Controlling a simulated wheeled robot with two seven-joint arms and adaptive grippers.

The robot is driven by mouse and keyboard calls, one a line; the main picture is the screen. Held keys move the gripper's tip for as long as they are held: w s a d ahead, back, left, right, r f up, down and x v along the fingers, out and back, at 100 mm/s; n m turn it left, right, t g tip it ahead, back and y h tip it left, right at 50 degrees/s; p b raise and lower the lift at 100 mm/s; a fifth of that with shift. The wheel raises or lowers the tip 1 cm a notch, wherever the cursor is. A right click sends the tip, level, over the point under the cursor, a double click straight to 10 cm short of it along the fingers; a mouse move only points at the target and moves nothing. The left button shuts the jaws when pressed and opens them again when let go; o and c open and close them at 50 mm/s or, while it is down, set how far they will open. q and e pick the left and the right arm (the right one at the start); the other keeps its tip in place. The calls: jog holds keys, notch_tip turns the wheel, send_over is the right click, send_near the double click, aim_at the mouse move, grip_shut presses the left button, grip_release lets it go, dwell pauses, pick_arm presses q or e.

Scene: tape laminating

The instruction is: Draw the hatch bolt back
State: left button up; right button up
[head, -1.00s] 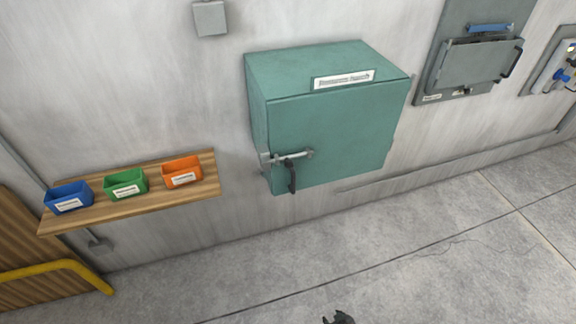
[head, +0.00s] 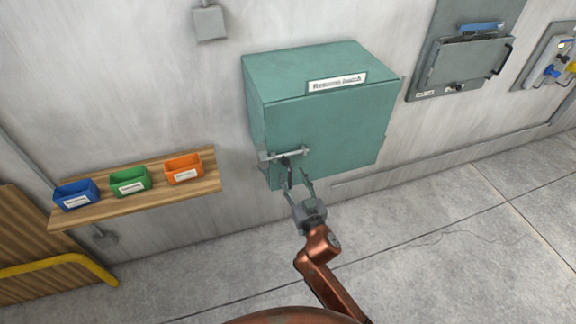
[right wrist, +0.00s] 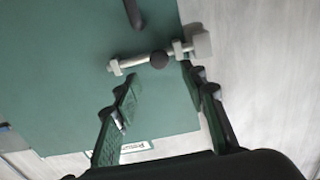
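The hatch is a teal box (head: 335,125) on the wall with a white label on its top edge. A pale bolt (head: 296,153) lies across the lower left of its door, reaching a block at the door's left edge. In the right wrist view the bolt (right wrist: 133,64) carries a round black knob (right wrist: 158,60). A dark handle (right wrist: 133,12) shows above it there. My right gripper (head: 297,176) is open in front of the door. In the right wrist view its fingertips (right wrist: 160,72) are spread on both sides of the knob, with no clear contact. My left gripper is out of view.
A wooden shelf (head: 210,182) at left holds blue, green and orange bins. A grey panel (head: 458,65) with a handle is on the wall at right. A yellow rail (head: 60,263) stands at lower left. The floor in front is clear.

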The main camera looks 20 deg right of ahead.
aim_at(286, 163)
jog(key=w, duration=0.6)
jog(key=shift+c, duration=0.2)
jog(key=shift+a, duration=0.1)
grip_shut()
dwell(0.4)
